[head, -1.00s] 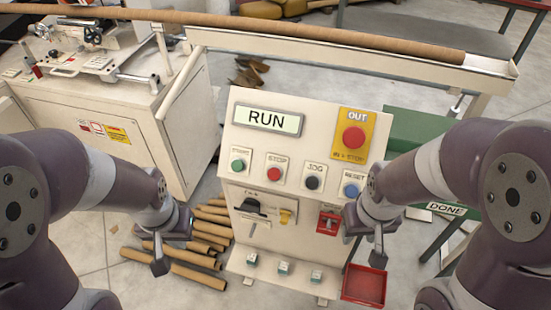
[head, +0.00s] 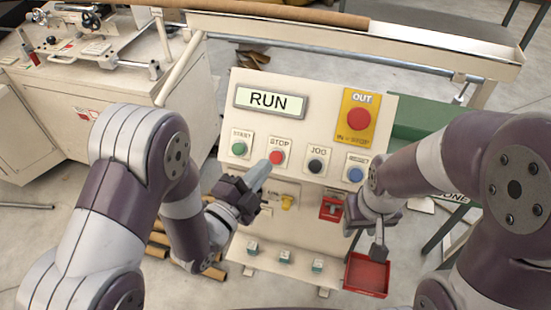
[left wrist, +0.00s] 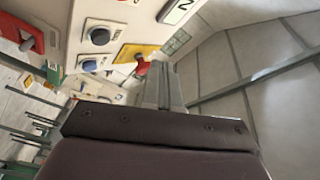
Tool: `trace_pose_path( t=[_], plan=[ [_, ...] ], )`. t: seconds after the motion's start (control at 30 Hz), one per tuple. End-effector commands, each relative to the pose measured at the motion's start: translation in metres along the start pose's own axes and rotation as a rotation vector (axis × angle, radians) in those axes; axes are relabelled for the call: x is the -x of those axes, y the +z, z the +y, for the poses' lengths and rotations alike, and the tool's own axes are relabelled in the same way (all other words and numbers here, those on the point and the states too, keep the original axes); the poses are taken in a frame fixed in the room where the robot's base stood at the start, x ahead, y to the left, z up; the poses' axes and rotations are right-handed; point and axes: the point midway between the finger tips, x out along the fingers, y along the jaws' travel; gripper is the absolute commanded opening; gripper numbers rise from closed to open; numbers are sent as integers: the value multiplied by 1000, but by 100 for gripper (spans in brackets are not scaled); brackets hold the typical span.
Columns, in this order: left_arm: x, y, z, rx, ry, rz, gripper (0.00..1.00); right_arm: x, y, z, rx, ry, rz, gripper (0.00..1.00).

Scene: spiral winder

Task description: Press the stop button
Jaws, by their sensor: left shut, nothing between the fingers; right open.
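The red stop button (head: 277,157) sits on the cream control panel (head: 330,108) under the label STOP, between the green start button (head: 239,149) and the dark jog button (head: 316,165). The display (head: 269,101) reads RUN. My left gripper (head: 264,165) is shut and empty, its fingertips close to the lower left of the stop button; I cannot tell whether they touch. In the left wrist view my shut fingers (left wrist: 160,84) point at the panel. My right gripper (head: 379,238) is open, low at the panel's right side.
A large red OUT button (head: 358,119) on a yellow plate and a blue reset button (head: 355,175) are right of the stop button. A red tray (head: 366,274) is below my right gripper. A brown tube (head: 300,14) lies along the trough behind the panel.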

Motion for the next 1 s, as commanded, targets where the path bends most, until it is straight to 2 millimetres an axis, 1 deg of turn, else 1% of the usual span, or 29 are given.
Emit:
trace_pose_path(
  t=[0.23,0.37,0.77,0.8,1.0],
  plan=[
    [0,0,0,1,-1,-1,0,0,0,0,0,0,0,43],
    [-4,5,5,1,0,-3,0,-5,0,0,0,0,0,43],
    [-43,34,34,2,-1,-2,0,-32,4,0,0,0,0,43],
    [-46,37,38,1,-1,-2,0,-37,4,0,0,0,0,43],
    [-58,44,44,1,-1,-2,0,-46,6,0,0,0,0,43]
  ],
)
